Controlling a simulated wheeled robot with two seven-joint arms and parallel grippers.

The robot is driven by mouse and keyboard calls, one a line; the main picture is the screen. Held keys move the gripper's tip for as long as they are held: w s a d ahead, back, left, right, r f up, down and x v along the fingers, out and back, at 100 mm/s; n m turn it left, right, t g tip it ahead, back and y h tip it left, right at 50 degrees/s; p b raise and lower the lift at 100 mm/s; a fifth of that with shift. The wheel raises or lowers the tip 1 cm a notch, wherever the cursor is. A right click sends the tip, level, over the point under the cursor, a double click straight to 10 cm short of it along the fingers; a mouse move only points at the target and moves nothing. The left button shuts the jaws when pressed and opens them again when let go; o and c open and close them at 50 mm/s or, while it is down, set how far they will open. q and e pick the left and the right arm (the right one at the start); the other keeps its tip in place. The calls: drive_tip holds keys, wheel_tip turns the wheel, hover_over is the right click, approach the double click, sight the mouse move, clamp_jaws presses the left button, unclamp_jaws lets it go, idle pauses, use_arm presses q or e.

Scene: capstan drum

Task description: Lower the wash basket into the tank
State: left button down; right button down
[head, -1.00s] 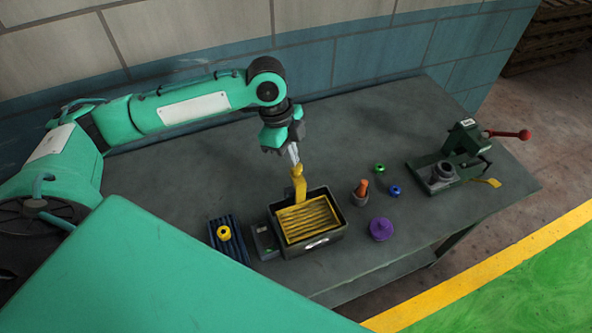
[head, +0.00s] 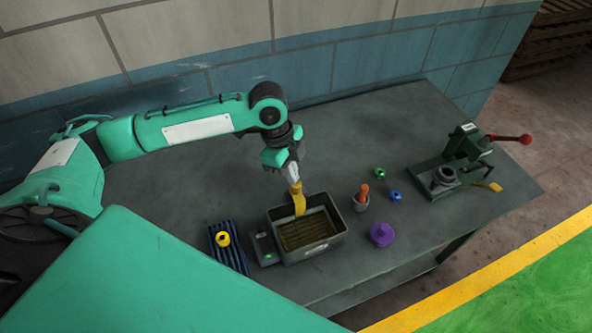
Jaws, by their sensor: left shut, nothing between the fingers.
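The grey tank (head: 318,254) stands on the bench. The wash basket's slatted floor (head: 305,232) shows dark and brownish, low inside the tank. Its yellow upright handle (head: 298,200) rises at the tank's back edge. My left gripper (head: 293,178) points down at the top of this handle, its fingers shut with nothing between them. Whether the fingertips touch the handle I cannot tell. My right gripper is not in view.
A small box (head: 264,247) with a green light stands left of the tank. Beside it is a blue ribbed rack (head: 233,256) with a yellow ring (head: 222,239). A purple knob (head: 382,233), small parts and a green fixture (head: 448,175) stand to the right. The back of the bench is clear.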

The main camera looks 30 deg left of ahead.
use_arm(q)
drive_tip(key=a+p, duration=0.1)
drive_tip(key=a+r+p, duration=0.1)
drive_tip(key=a, duration=0.1)
drive_tip(key=b+v, duration=0.2)
drive_tip(key=v, duration=1.1)
drive_tip(key=shift+a+r, duration=0.2)
drive_tip(key=shift+r, duration=0.2)
drive_tip(key=shift+s, duration=0.1)
